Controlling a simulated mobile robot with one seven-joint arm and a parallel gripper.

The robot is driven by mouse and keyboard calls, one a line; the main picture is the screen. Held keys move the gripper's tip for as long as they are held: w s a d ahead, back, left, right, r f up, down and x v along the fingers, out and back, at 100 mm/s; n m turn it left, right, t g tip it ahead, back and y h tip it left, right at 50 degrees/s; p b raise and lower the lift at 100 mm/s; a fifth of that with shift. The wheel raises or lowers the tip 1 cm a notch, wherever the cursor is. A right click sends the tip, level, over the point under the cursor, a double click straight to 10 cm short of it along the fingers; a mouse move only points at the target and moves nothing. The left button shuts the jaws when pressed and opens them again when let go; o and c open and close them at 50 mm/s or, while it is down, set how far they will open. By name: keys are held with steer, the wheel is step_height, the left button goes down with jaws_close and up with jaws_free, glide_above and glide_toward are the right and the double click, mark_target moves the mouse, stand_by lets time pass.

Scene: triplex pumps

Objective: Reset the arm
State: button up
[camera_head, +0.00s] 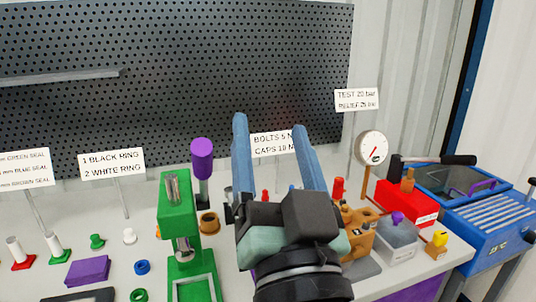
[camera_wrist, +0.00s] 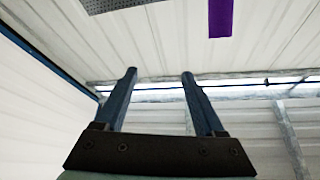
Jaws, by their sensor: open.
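My gripper (camera_head: 269,122) is raised in front of the bench in the head view, its two blue fingers apart and pointing up. It is open and nothing shows between the fingers. In the wrist view my gripper (camera_wrist: 159,72) also shows both fingers apart and empty, against white corrugated walls or ceiling. My gripper and wrist hide part of the bench middle and part of the bolts-and-caps sign (camera_head: 272,146).
The bench (camera_head: 120,262) carries a green press (camera_head: 187,240), a purple-topped tool (camera_head: 202,158), an orange-brown block (camera_head: 358,228), a red box (camera_head: 405,203), a dial gauge (camera_head: 371,148) and several small parts. A perforated panel (camera_head: 180,70) is behind.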

steer(key=s+r+n+t+h+p, duration=0.1)
steer(key=r+p, duration=0.6)
steer(key=r, duration=0.7)
steer(key=s+r+n+t+h+p, duration=0.1)
steer(key=s+r+p, duration=0.5)
steer(key=r, duration=0.8)
steer(key=shift+a+r+t+h+p, duration=0.3)
steer(key=shift+t+h+p, duration=0.3)
steer(key=shift+t+p, duration=0.5)
steer(key=shift+s, duration=0.1)
